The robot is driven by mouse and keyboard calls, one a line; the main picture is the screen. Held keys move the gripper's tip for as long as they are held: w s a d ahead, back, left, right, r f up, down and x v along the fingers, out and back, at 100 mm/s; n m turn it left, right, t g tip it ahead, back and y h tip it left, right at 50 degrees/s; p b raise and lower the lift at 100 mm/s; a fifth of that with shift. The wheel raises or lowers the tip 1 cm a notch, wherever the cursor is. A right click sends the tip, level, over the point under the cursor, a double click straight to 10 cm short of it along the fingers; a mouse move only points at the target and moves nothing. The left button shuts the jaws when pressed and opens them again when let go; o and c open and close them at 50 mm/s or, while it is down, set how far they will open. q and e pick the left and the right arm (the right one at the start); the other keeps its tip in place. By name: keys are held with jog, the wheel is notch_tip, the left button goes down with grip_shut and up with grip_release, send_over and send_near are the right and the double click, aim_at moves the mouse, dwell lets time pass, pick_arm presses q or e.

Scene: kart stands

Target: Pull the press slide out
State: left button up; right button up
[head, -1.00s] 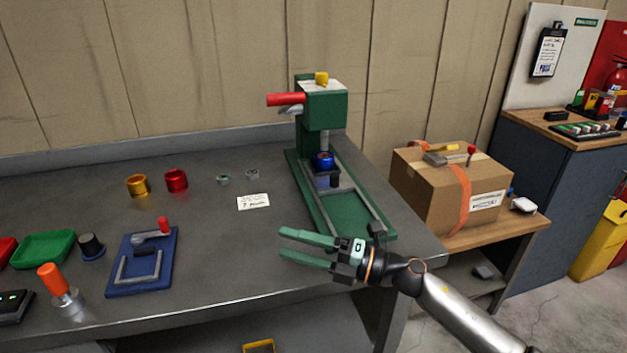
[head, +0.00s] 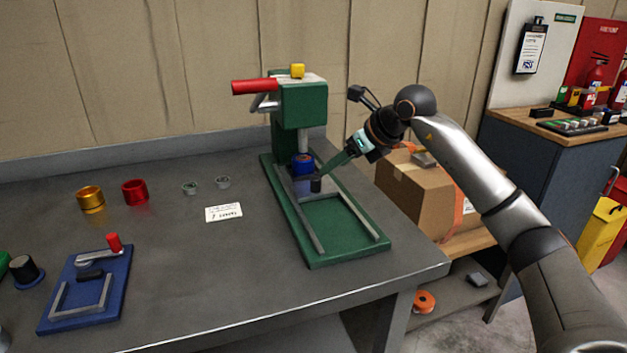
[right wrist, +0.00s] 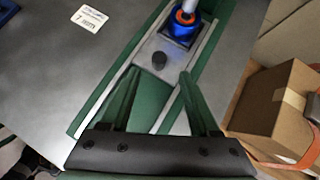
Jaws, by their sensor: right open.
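The green press (head: 301,105) stands on the grey bench, with a red lever handle at its upper left. Its grey slide (head: 298,187) lies between the base rails under the ram and also shows in the right wrist view (right wrist: 180,57). A blue cup (head: 302,163) sits on the slide below the ram. A black knob (head: 316,184) stands at the slide's front end. My right gripper (head: 325,176) is open with its fingertips close to the knob. In the right wrist view the knob (right wrist: 159,61) lies just beyond and between the fingertips, apparently untouched. My left gripper is out of view.
The green base's front part is bare between the rails. A cardboard box (head: 425,205) stands right of the bench, below my right arm. A white card (head: 223,212), red and gold rings and a blue fixture (head: 85,290) lie to the left.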

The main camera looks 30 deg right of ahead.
aim_at(316, 178)
jog(key=x, duration=0.9)
jog(key=shift+w, duration=0.1)
jog(key=shift+a, duration=0.1)
jog(key=shift+c, duration=0.4)
grip_shut()
dwell(0.6)
